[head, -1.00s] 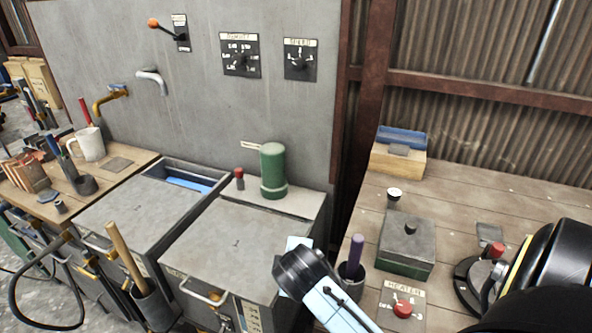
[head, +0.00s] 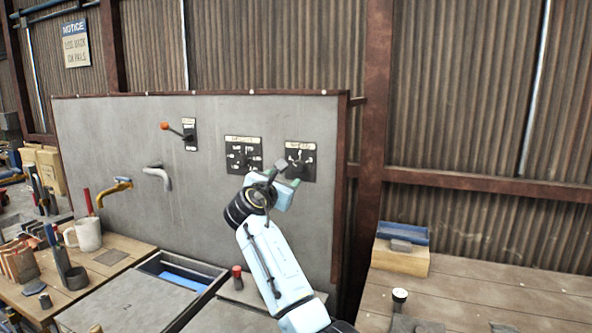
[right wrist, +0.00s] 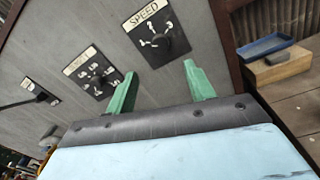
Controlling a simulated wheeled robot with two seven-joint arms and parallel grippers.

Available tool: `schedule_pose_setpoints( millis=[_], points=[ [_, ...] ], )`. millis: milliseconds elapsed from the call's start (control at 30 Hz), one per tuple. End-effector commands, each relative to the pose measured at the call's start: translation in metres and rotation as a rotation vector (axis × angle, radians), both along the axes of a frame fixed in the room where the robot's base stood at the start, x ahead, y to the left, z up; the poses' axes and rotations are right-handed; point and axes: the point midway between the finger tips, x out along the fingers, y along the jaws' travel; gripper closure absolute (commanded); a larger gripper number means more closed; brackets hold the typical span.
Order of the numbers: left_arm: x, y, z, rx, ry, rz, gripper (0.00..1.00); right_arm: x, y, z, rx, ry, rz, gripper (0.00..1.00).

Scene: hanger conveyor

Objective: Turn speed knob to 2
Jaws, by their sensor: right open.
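The speed knob (right wrist: 157,42) is a dark round knob on a black plate labelled SPEED, with marks 1, 2 and 3. I cannot tell for sure which mark it points to. In the head view the speed plate (head: 306,160) is the right one of two black plates on the grey panel, its lower left partly covered by my right gripper (head: 288,174). In the right wrist view that gripper (right wrist: 160,82) is open and empty. Its green fingers are spread to either side below the knob, apart from it. My left gripper is not in view.
A second dial plate (head: 243,154) is left of the speed plate, and an orange-tipped lever (head: 177,131) is farther left. Pipe spouts (head: 158,177) stick out lower on the panel. A blue tray (head: 402,233) on a wooden block stands on the right bench.

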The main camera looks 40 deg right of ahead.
Motion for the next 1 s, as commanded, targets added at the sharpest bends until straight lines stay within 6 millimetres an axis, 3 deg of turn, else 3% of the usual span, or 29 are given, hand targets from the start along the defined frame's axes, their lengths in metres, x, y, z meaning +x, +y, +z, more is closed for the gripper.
schedule_pose_setpoints(
  millis=[200, 533, 1000],
  points=[
    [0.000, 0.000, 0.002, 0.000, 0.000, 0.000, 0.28, 0.019, -0.035, 0.001, 0.002, 0.000, -0.002, 0.47],
    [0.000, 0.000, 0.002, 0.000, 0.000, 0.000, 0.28, 0.042, -0.075, 0.000, 0.003, 0.000, -0.002, 0.47],
    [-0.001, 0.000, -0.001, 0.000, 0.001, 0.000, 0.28, 0.057, -0.098, -0.001, 0.004, -0.002, 0.001, 0.47]
  ],
)
